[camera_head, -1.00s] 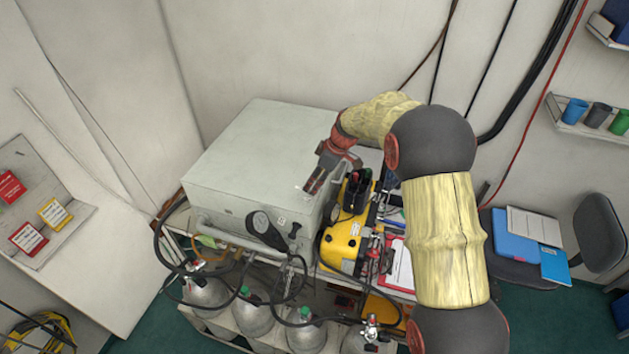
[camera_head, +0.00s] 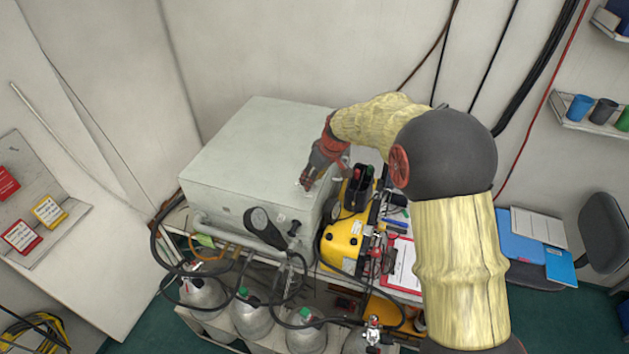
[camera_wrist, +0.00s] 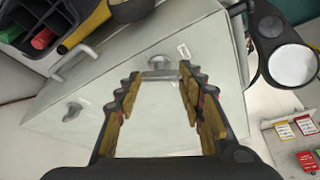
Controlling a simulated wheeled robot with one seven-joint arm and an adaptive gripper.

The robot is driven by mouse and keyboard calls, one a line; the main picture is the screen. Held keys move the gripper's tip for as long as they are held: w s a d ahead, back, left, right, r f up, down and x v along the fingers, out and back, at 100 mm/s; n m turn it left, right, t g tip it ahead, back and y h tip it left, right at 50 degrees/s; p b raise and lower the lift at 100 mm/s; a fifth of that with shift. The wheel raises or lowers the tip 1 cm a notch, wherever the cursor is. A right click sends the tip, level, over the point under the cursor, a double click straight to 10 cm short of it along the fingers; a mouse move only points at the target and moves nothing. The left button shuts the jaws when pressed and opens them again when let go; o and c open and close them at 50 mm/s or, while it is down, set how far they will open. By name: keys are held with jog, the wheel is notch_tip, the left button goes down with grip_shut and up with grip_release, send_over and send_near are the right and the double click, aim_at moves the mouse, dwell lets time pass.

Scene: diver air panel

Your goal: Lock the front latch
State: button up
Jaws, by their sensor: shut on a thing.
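The pale grey box (camera_head: 240,150) stands on the bench in the head view. My gripper (camera_head: 306,184) is at the right part of its top, pointing down. In the wrist view the front latch (camera_wrist: 158,63), a small grey metal turn-knob, lies between the fingertips of my gripper (camera_wrist: 160,78). The fingers are shut on it, though still well apart around it. A second, similar latch (camera_wrist: 72,110) sits on the same surface, farther from the gauge. In the head view my gripper hides the front latch. I cannot tell whether it is locked.
A yellow case (camera_head: 342,238) stands close to the right of the box. A dark round gauge (camera_head: 262,226) and hoses stand at its front, above several gas cylinders (camera_head: 252,318). The left of the box top is clear.

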jog(key=m, duration=0.1)
jog(key=m+h, duration=0.1)
jog(key=shift+s+a+r+m+t, duration=0.1)
jog(key=shift+a+m+t, duration=0.1)
jog(key=shift+m+t, duration=0.15)
jog(key=m+h, duration=0.1)
jog(key=m, duration=0.1)
jog(key=shift+a+m, duration=0.15)
jog(key=shift+m, duration=0.2)
jog(key=m+b, duration=0.1)
jog(key=m+h+b, duration=0.1)
jog(key=m+b, duration=0.1)
jog(key=shift+a+f, duration=0.15)
jog(key=shift+f, duration=0.05)
jog(key=shift+r+m+h+b, duration=0.15)
jog(key=shift+m+h+b, duration=0.65)
jog(key=shift+m+b, duration=0.8)
jog(key=shift+m, duration=0.3)
jog(key=o, duration=1)
jog(key=shift+a, duration=0.1)
jog(key=shift+o, duration=0.9)
